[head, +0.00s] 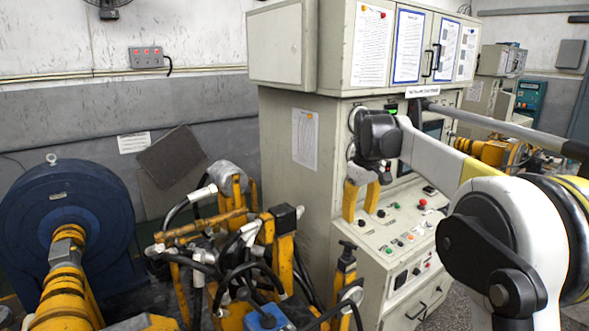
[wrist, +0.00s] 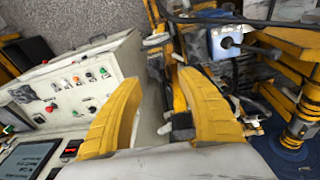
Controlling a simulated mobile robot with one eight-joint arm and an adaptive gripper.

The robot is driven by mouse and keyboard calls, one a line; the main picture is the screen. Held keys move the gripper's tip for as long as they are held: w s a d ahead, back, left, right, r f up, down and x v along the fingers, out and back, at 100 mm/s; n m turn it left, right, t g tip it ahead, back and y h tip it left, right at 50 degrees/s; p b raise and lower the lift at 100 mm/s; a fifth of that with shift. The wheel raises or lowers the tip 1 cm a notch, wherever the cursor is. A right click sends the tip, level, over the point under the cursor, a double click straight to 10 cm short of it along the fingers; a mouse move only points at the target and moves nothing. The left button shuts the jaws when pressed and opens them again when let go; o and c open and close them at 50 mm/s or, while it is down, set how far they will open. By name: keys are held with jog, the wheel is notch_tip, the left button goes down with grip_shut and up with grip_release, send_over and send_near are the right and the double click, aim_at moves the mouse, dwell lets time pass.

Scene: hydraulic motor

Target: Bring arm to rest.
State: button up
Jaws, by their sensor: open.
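My gripper (head: 361,199) hangs from my white arm in the head view, in front of the control cabinet's sloped panel. Its two yellow fingers point down and stand apart. In the wrist view my gripper (wrist: 160,108) also shows with its fingers spread and nothing between them. Below it lie the cabinet's side edge and the yellow hydraulic frame. My arm is bent and extends from the right side of the head view.
The control cabinet (head: 290,122) has a panel of buttons (head: 398,230) close to my gripper. At left stand a hydraulic rig (head: 283,248) with hoses and a blue motor (head: 40,205).

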jog(key=s+f+m+t+b, duration=0.15)
jog(key=s+b, duration=0.25)
jog(key=s, duration=0.7)
jog(key=s+f+m+t+b, duration=0.2)
jog(key=s+f+b, duration=0.2)
jog(key=s+f, duration=0.5)
jog(key=s+f+m+t+b, duration=0.2)
jog(key=s+f+b, duration=0.2)
jog(key=s+f, duration=0.6)
jog(key=s, duration=0.6)
jog(key=shift+a, duration=0.15)
jog(key=shift+o, duration=0.5)
